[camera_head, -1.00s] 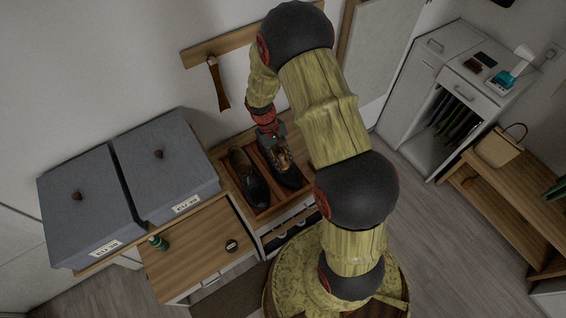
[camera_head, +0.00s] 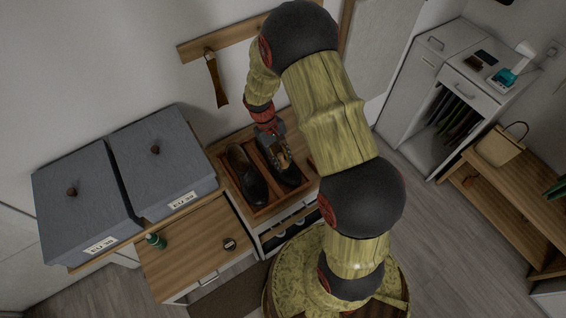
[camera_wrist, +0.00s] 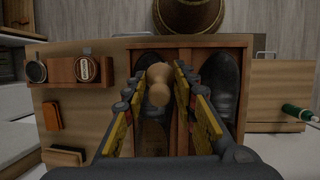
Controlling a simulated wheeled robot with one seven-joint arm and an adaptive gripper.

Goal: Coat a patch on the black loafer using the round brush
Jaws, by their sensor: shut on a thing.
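My gripper (camera_head: 279,155) is shut on the round brush, whose pale wooden handle (camera_wrist: 159,88) shows between the fingers (camera_wrist: 160,100) in the wrist view. It hangs over the right-hand dark shoe (camera_head: 290,177) in the head view. The brush's bristle end is hidden, so I cannot tell whether it touches that shoe. A second black shoe (camera_head: 248,178) lies to the left in the same wooden tray (camera_head: 262,211); it shows at right in the wrist view (camera_wrist: 227,82). Both look like dark loafers, the one under my gripper partly hidden.
A wooden holder (camera_wrist: 62,71) with round tins and two block brushes (camera_wrist: 52,115) sits left in the wrist view. A shoehorn (camera_head: 216,80) hangs on the wall.

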